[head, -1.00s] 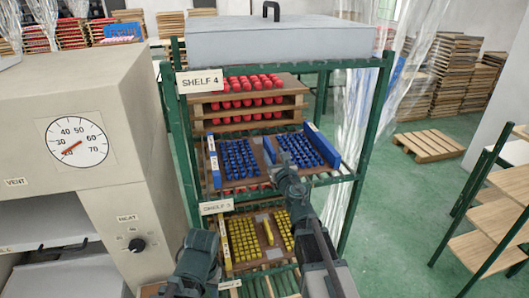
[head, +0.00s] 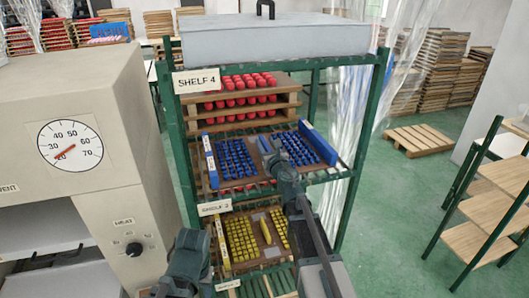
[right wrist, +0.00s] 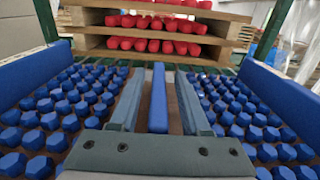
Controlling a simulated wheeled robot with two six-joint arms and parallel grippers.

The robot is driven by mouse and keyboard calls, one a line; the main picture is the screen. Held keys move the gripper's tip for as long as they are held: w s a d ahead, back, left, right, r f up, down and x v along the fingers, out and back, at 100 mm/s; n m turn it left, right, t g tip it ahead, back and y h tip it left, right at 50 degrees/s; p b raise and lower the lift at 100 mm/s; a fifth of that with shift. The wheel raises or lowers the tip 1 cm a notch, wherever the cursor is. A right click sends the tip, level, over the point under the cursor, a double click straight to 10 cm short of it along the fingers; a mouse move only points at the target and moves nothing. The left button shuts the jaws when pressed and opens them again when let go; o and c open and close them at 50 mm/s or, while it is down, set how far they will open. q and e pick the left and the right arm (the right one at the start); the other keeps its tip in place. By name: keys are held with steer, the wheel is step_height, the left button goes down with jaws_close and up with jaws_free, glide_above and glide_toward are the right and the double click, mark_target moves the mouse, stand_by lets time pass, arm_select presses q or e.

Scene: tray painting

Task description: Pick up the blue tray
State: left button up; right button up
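The blue tray (head: 262,182) lies on the rack's middle level. It is a brown board with rows of blue pegs, blue side walls and a blue bar along its middle. My right gripper (head: 266,146) is over the tray's middle in the head view and hides part of it. In the right wrist view, its two fingers (right wrist: 158,100) stand on either side of the blue bar (right wrist: 158,96), with a gap on each side. It is open. Part of my left arm shows at the bottom of the head view; its fingers cannot be made out.
A tray with yellow pegs (head: 246,262) lies on the level below. Green rack posts (head: 361,150) stand close on both sides. A beige oven (head: 95,110) is at the left.

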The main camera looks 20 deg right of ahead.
jaws_close()
stand_by(1.2)
